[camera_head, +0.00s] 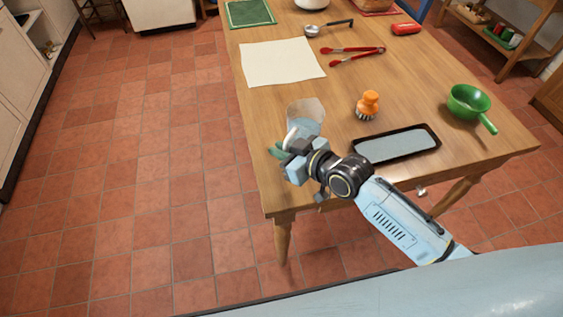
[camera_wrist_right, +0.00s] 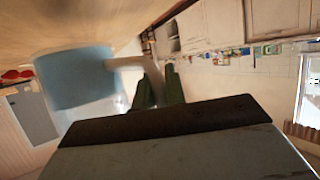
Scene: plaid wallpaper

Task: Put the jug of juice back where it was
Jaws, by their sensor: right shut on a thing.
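The jug (camera_head: 307,111) has a pale, clear upper part in the head view, at the table's near left corner. In the right wrist view the jug (camera_wrist_right: 75,80) shows a blue body and a pale handle (camera_wrist_right: 128,64). My right gripper (camera_head: 283,148) is at the near side of the jug, its fingers shut on the handle. The fingers (camera_wrist_right: 159,88) also show in the wrist view. The gripper hides the jug's lower part in the head view, so I cannot tell whether its base touches the table. My left gripper is not in view.
Bare wood lies between the sheet and the brush.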

